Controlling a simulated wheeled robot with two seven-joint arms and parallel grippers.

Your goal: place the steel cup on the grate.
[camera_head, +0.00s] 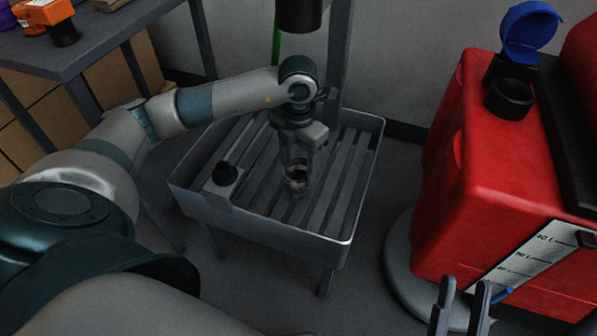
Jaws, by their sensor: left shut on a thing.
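The steel cup (298,184) is a small, dark metallic cup in the middle of the picture. My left gripper (297,160) points down over the grate and is shut on the cup. The grate (258,195) is a set of grey slats inside a rectangular grey basin on legs. The cup shows against the slats near the middle of the grate; I cannot tell whether it touches them. My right gripper (460,305) shows at the bottom right, with its two fingers apart and nothing visible between them.
A large red tank (480,160) with an open blue cap (530,30) stands at the right. A grey table (85,38) with small orange items is at the upper left. A dark post rises behind the basin.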

